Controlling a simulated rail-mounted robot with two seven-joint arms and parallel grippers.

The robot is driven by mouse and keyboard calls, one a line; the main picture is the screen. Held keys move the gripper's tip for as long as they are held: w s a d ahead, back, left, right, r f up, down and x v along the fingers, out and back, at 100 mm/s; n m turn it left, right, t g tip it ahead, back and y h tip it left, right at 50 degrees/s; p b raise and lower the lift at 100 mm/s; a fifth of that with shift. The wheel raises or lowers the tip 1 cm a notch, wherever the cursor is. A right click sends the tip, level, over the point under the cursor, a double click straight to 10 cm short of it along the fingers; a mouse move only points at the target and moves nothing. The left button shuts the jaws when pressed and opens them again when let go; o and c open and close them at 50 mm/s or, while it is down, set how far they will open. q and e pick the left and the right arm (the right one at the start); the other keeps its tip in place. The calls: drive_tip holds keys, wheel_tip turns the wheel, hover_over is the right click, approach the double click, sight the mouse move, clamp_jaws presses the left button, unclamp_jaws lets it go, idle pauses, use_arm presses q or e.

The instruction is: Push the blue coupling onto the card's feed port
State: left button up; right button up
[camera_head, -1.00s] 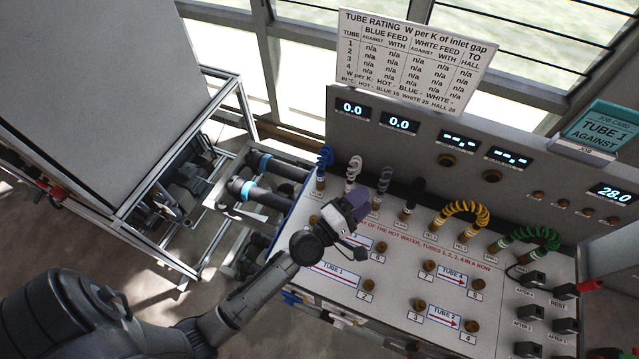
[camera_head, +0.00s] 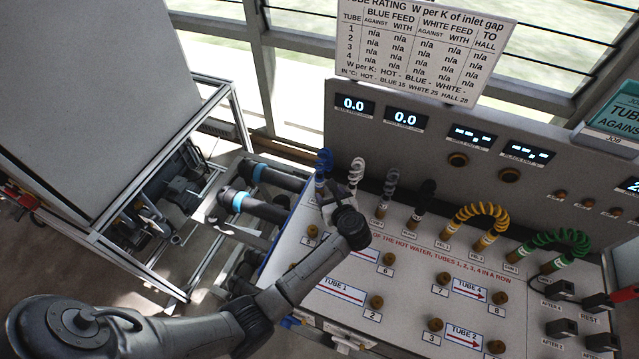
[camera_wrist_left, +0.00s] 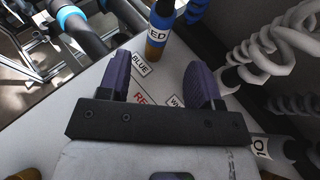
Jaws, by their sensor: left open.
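The blue coupling (camera_head: 321,180) hangs under a blue coiled hose at the back left of the bench top. In the left wrist view, the blue coupling (camera_wrist_left: 157,38) has a white label and a brass lower end. My left gripper (camera_head: 333,194) is open and empty, close in front of it. In the left wrist view the coupling stands beyond and between the purple fingertips (camera_wrist_left: 160,80), apart from them. The job card (camera_head: 617,112), cut by the right edge, reads TUBE 1 AGAINST in the earlier frame. Tube 1's plate (camera_head: 340,291) has brass port 2 (camera_head: 376,301) at its right; my arm obscures its left end.
White (camera_head: 356,172), grey (camera_head: 391,183) and black (camera_head: 425,195) hoses stand right of the blue one, then yellow (camera_head: 474,214) and green (camera_head: 562,240) loops. The display panel (camera_head: 430,130) rises behind. A metal frame (camera_head: 190,200) stands left.

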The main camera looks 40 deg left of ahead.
sight(321, 184)
use_arm(q)
drive_tip(key=b+x, duration=0.3)
drive_tip(key=x, duration=0.3)
drive_tip(key=shift+a+f, duration=0.15)
drive_tip(key=shift+f, duration=0.1)
drive_tip(key=shift+b+x, duration=0.85)
drive_tip(key=shift+x, duration=0.4)
drive_tip(key=shift+r, duration=0.15)
drive_tip(key=shift+c, duration=0.2)
drive_tip(key=c, duration=0.9)
clamp_jaws()
